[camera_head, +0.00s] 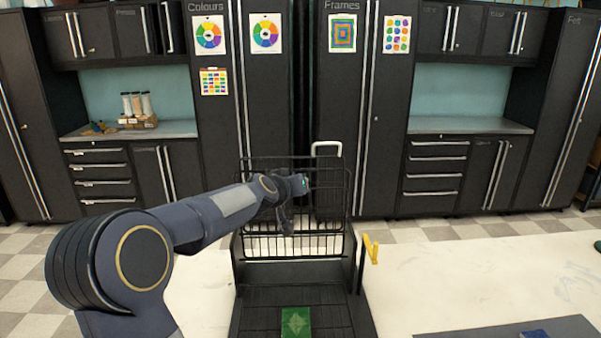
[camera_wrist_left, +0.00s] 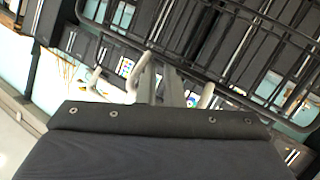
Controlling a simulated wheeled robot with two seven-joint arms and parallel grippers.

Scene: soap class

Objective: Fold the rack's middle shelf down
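The rack is a black wire frame (camera_head: 340,215) standing at the centre of the head view, with a dark slatted base (camera_head: 262,318). An upright wire panel (camera_head: 262,245) closes its back; I cannot tell for sure which part is the middle shelf. My left arm reaches in from the left, and its gripper (camera_head: 287,220) points down in front of the wire panel. In the left wrist view black wire bars (camera_wrist_left: 230,30) cross the top, beyond the grey fingers (camera_wrist_left: 165,88). The finger gap and any contact with the wires are unclear. My right gripper is out of view.
A green patterned item (camera_head: 296,322) lies on the rack's base. A yellow bracket (camera_head: 370,248) stands at its right side. Dark cabinets (camera_head: 350,100) line the back wall.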

